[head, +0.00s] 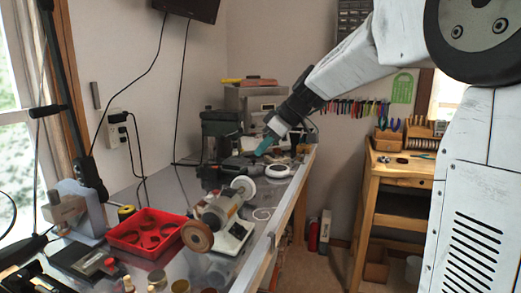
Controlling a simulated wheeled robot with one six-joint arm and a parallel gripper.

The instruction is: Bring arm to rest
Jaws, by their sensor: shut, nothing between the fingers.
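My gripper (264,146) shows in the head view at the end of my white arm. It has teal fingertips, which are shut with nothing between them. The arm comes in from the upper right and slopes down to the left. The fingertips point down and left, over the far part of the metal workbench (262,240). They appear near dark tools there. I cannot tell how high above the bench they are.
A polishing machine (225,222) with round wheels stands on the bench's right side. A red tray (146,232) sits left of it. A white ring-shaped item (277,171) lies behind. A wooden table (398,168) stands at the right.

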